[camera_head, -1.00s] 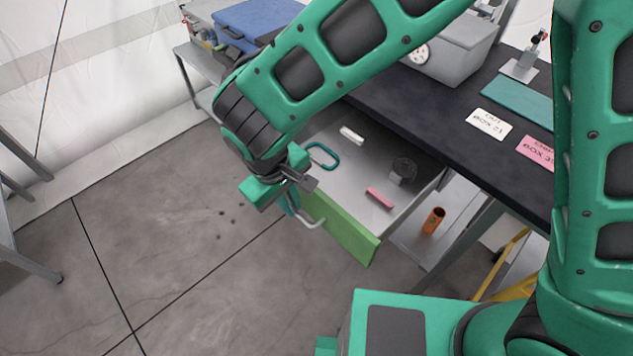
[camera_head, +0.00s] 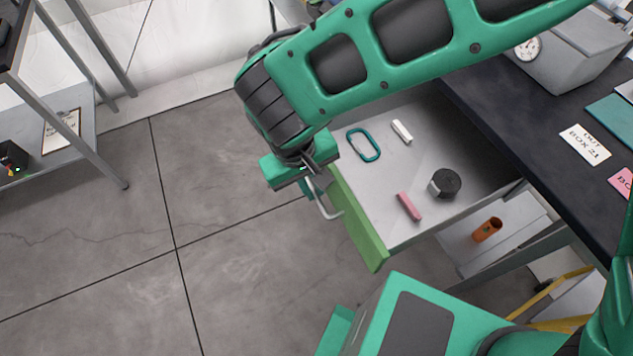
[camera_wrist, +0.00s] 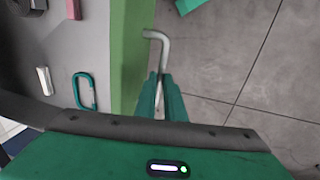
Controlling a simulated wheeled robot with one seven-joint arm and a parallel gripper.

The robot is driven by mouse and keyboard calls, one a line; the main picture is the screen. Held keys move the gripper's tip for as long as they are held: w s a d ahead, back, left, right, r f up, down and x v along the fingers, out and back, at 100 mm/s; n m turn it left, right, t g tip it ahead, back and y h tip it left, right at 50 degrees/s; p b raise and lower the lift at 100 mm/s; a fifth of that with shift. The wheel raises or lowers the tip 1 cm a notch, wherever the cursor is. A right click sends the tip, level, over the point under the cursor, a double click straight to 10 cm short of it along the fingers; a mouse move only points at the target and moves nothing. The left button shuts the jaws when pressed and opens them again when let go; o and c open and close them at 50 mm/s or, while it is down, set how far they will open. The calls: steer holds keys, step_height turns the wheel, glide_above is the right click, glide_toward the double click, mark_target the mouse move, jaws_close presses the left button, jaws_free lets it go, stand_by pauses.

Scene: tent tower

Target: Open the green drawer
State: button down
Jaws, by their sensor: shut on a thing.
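The green drawer front (camera_head: 357,219) stands well out from under the black table, so the drawer is open. My gripper (camera_head: 311,184) is at the drawer's outer face, shut on the pale metal handle (camera_head: 328,208). In the wrist view the handle (camera_wrist: 156,36) runs down between the two green fingers (camera_wrist: 161,95), beside the green front (camera_wrist: 130,55). Inside the drawer lie a teal carabiner (camera_head: 363,145), a white block (camera_head: 402,131), a pink block (camera_head: 409,207) and a dark round roll (camera_head: 445,184).
The black table (camera_head: 500,105) holds a grey box with a dial (camera_head: 575,55) and label cards. An orange cylinder (camera_head: 487,229) lies on a shelf below. A metal rack (camera_head: 60,125) stands at left. The grey floor (camera_head: 220,240) between is clear.

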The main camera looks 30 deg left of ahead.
steer(key=c, duration=2.1)
jaws_free()
steer(key=shift+w+a, duration=0.1)
steer(key=shift+r, duration=0.1)
steer(key=r, duration=0.3)
steer(key=s+r, duration=0.1)
steer(key=r, duration=0.3)
steer(key=a+r, duration=0.1)
steer(key=r, duration=0.2)
steer(key=shift+s+a+r, duration=0.1)
steer(key=shift+s+r, duration=0.15)
